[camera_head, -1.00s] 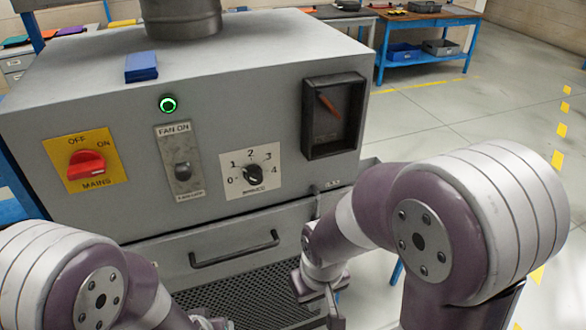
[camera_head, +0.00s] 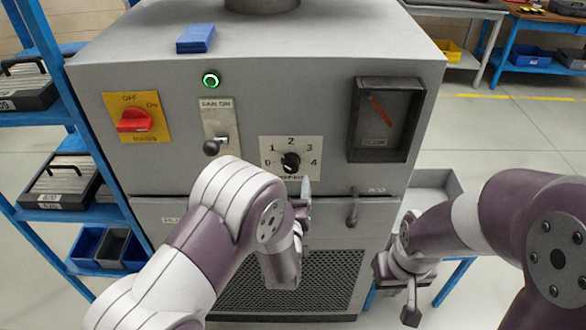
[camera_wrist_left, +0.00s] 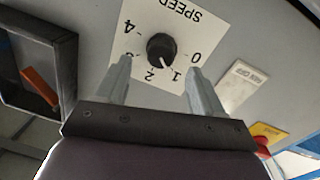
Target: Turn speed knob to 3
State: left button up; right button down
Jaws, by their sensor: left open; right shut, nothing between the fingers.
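The black speed knob (camera_head: 291,162) sits on a white plate (camera_head: 270,145) marked 0 to 4 on the grey machine's front. In the left wrist view the knob (camera_wrist_left: 161,47) appears upside down, its white pointer line between 1 and 2. My left gripper (camera_head: 304,192) is in front of the panel, just below the knob in the head view. Its open fingers (camera_wrist_left: 158,70) show on either side of the knob in the wrist view, with no clear contact. My right gripper (camera_head: 411,300) is shut and empty, low at the right, away from the panel.
Left of the plate are the fan switch (camera_head: 212,146) and red mains switch (camera_head: 134,121), with a lit green lamp (camera_head: 210,80) above. A dark-framed gauge (camera_head: 385,119) is at right. A blue shelf rack (camera_head: 84,133) stands left.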

aim_at(291, 170)
pick_arm(q)
jog(key=w, duration=0.4)
jog(key=shift+w+p, duration=0.3)
jog(key=shift+p, duration=0.1)
jog(key=shift+w+d, duration=0.1)
jog(key=c, duration=1.1)
jog(key=shift+o, duration=0.2)
